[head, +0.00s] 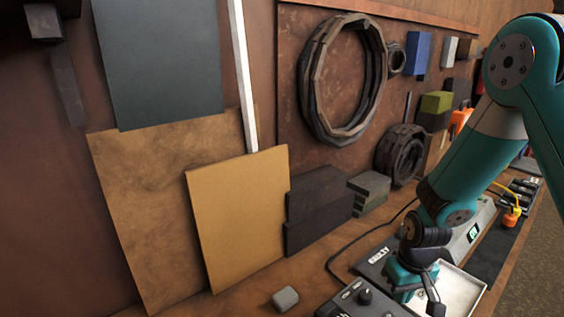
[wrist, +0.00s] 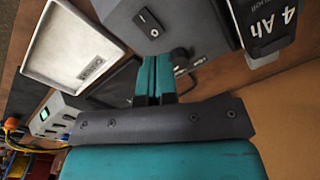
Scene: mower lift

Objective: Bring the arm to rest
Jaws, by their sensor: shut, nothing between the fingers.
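My gripper shows in the wrist view (wrist: 154,72) with its two teal fingers pressed together and nothing between them. In the head view my teal and grey arm comes down from the upper right. The teal end of my gripper (head: 404,288) hangs low over the bench, beside the white tray (head: 462,288). Its exact fingertips are hard to make out there. In the wrist view the fingers point toward a grey box with a black switch (wrist: 172,22). Whether they touch it cannot be told.
The wrist view shows a dark battery marked 4 Ah (wrist: 268,28) at upper right and a device with a green screen (wrist: 46,118) at left. In the head view, a small grey block (head: 285,298), a tan board (head: 243,215) and dark blocks (head: 316,208) line the bench.

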